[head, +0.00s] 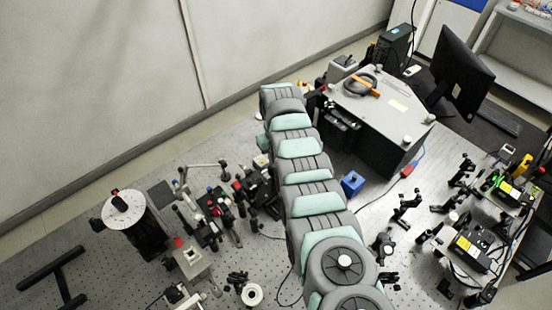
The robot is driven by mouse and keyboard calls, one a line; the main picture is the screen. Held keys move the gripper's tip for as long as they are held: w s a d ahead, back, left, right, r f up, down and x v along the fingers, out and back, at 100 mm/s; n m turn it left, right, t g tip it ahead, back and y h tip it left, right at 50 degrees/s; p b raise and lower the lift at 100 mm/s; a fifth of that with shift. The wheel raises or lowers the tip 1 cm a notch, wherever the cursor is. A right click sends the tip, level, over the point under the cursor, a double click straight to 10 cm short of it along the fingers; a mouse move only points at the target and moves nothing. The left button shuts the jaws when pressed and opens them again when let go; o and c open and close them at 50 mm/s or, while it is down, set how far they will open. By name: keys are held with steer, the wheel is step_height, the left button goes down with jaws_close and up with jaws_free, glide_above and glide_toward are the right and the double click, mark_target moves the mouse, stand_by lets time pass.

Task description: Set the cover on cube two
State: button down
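I cannot pick out the cover or cube two for certain in the head view. A small blue cube-shaped part (352,183) stands on the bench just right of my arm. A small grey block with a square top (190,258) stands at the lower left, with a red part beside it. My grey and teal arm runs from the bottom centre up to the middle of the bench and hides what lies under it. My gripper does not show; the far end of the arm covers it.
The perforated bench (110,195) carries dense optics mounts (225,205) left of my arm and more at the right. A large dark box (380,120) with an orange-handled item on top stands behind. A round white dial (123,209) tops a dark post at left. A monitor (460,75) stands at upper right.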

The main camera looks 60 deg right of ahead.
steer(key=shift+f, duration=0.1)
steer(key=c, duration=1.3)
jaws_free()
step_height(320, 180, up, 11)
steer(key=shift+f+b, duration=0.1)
steer(key=shift+b, duration=1.05)
